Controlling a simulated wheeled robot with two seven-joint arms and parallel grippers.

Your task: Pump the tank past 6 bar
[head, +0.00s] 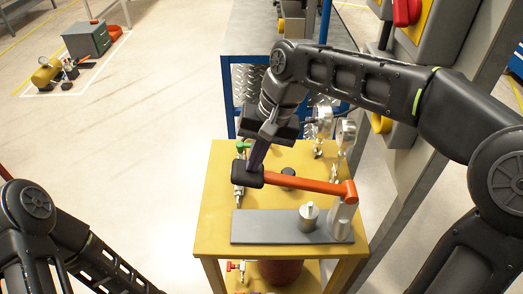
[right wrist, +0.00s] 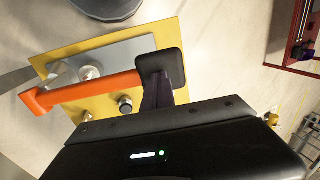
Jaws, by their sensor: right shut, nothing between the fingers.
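A hand pump on a yellow table (head: 215,215) has an orange lever (head: 305,184) with a black grip (head: 248,174) at its left end. The lever lies nearly level, pivoting at the right above a grey base plate (head: 262,227). My right gripper (head: 256,160) is shut and empty, its fingertips at the top of the black grip. The right wrist view shows the fingers (right wrist: 157,95) against the grip (right wrist: 161,67); I cannot tell how firmly they touch. Two gauges (head: 323,117) (head: 346,130) face sideways, unreadable. A dark red tank (head: 283,273) shows partly under the table. My left gripper is out of view.
A green-handled valve (head: 243,147) stands at the table's back left, and a red-handled valve (head: 233,267) is below the front. A blue frame (head: 228,95) and a panel with a red switch (head: 405,12) stand behind.

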